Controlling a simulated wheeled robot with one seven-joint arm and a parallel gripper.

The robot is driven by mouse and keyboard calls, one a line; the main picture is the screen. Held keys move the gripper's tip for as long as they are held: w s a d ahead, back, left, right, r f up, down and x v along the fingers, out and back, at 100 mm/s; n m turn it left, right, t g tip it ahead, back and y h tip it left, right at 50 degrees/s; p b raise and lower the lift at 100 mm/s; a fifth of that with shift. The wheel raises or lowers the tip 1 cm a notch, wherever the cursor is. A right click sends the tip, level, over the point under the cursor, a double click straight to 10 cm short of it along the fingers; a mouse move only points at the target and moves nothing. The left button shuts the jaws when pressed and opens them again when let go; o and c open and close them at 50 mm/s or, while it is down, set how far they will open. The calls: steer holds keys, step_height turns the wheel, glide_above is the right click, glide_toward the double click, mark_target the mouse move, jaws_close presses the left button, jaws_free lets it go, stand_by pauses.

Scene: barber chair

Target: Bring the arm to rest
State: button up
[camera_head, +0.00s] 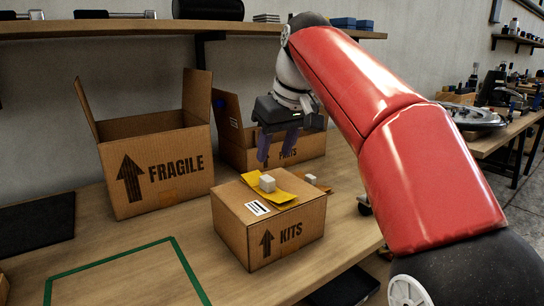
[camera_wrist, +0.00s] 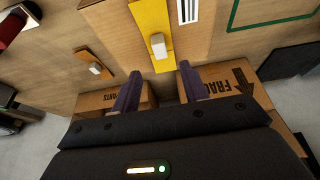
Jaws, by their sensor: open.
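My arm reaches from the lower right over the workbench (camera_head: 130,262). My gripper (camera_head: 276,152) hangs above and behind the KITS box (camera_head: 272,232), in front of the open PARTS box (camera_head: 310,147). Its two dark purple fingers are apart, with nothing between them. In the wrist view, my gripper (camera_wrist: 160,78) also shows its fingers spread. A small white block (camera_head: 267,183) lies on a yellow sheet (camera_head: 285,193) on top of the KITS box. The white block (camera_wrist: 158,45) appears beyond the fingers in the wrist view, apart from them.
An open FRAGILE box (camera_head: 160,170) stands at the left. A shelf (camera_head: 150,28) with several items runs above the bench. A green outline (camera_head: 118,255) marks bare bench at front left. Another small white block (camera_head: 311,179) shows behind the KITS box. A second bench stands at right.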

steer(key=shift+s+d+r, duration=0.1)
steer(key=shift+s+r, duration=0.05)
steer(key=shift+r, duration=0.25)
steer(key=s+d+f+m+h, duration=0.1)
steer(key=s+d+f, duration=0.3)
steer(key=s+f, duration=0.4)
steer(key=s+d+f+m+t, duration=0.1)
steer(key=s+d+f+m, duration=0.2)
steer(key=s+d+f, duration=0.2)
steer(key=s+d+f+m+h, duration=0.1)
steer(key=s+d+f, duration=0.3)
steer(key=s+f, duration=0.6)
steer(key=shift+s+d+f+m+t+h, duration=0.3)
steer(key=shift+s+f+m+t, duration=0.1)
steer(key=shift+f+m, duration=0.5)
